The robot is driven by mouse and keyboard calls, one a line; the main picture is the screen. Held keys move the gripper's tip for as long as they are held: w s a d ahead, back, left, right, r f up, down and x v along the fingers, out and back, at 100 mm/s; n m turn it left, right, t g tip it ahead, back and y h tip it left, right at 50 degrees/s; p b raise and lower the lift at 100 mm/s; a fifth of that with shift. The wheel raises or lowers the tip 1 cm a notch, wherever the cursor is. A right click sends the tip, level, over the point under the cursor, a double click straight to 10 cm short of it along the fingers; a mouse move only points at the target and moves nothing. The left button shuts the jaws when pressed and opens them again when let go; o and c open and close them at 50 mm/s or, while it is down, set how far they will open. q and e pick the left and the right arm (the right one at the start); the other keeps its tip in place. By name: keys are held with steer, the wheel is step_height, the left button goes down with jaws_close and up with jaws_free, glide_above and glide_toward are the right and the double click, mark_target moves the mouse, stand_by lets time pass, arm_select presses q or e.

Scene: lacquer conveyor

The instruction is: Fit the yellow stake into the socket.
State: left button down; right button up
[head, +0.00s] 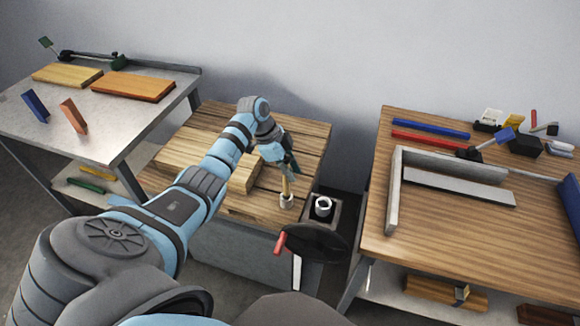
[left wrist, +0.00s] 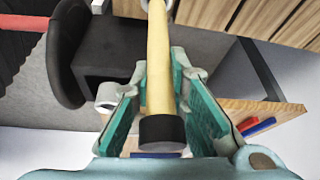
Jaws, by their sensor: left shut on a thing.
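The yellow stake (head: 285,186) stands roughly upright at the front edge of the wooden slatted table. My left gripper (head: 283,168) is shut on its upper part. In the left wrist view the stake (left wrist: 159,75) lies between the green-padded fingers of my left gripper (left wrist: 158,92), its black-capped end (left wrist: 162,131) nearest the camera. A small pale socket (head: 287,201) is at the stake's lower end. The far end reaches the pale ring at the top of the left wrist view; I cannot tell how deep it sits. My right gripper is not in view.
A white cup (head: 323,206) stands on a dark box right of the socket. A dark wheel with a red handle (head: 280,243) is in front. Wooden blocks (head: 190,158) lie on the slatted table. A workbench (head: 450,235) with a grey frame stands at right.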

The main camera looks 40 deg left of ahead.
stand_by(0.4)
arm_select(q)
steer(key=shift+r+p, duration=0.1)
steer(key=shift+p, duration=0.35)
stand_by(0.3)
steer(key=shift+f+b, duration=1.9)
steer(key=shift+f, duration=0.65)
steer(key=c, duration=1.5)
jaws_free()
steer(key=v, duration=1.2)
steer(key=shift+r, duration=0.1)
